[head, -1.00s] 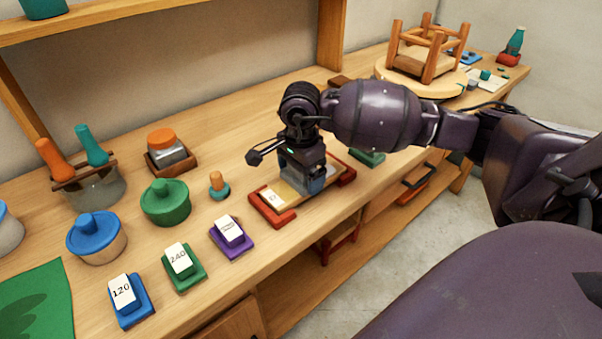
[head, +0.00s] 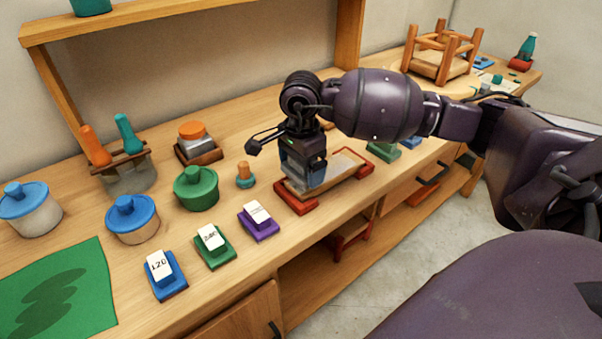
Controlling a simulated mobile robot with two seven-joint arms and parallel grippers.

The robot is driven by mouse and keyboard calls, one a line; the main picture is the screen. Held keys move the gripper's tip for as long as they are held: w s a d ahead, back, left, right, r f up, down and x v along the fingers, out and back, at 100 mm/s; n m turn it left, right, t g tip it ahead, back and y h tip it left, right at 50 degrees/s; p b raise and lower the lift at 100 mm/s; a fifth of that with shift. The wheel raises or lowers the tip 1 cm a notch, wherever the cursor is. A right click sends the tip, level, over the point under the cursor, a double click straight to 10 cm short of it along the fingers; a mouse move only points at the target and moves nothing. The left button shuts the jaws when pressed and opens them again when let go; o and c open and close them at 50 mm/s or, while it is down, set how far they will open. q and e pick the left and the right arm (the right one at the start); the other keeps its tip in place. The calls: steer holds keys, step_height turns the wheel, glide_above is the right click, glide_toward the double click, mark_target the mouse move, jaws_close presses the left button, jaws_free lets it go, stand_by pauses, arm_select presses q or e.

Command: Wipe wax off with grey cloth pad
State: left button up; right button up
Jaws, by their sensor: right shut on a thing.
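A flat wooden board (head: 345,164) lies between red corner holders (head: 297,205) near the bench's front edge. My right gripper (head: 303,178) is low over the board's left end, pointing down. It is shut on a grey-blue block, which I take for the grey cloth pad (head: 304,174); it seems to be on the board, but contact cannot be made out. The gripper and pad hide the board's left part. Wax cannot be clearly made out on the visible surface. My left gripper is not in view.
Left of the board stand a small orange-knobbed tool (head: 245,176), a green lidded pot (head: 196,188) and a blue-lidded pot (head: 132,220). Numbered blocks in blue (head: 166,275), green (head: 214,246) and purple (head: 258,221) line the front. An upturned stool (head: 440,62) stands far right.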

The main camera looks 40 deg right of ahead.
steer(key=shift+r+p, duration=0.9)
steer(key=shift+r, duration=1.7)
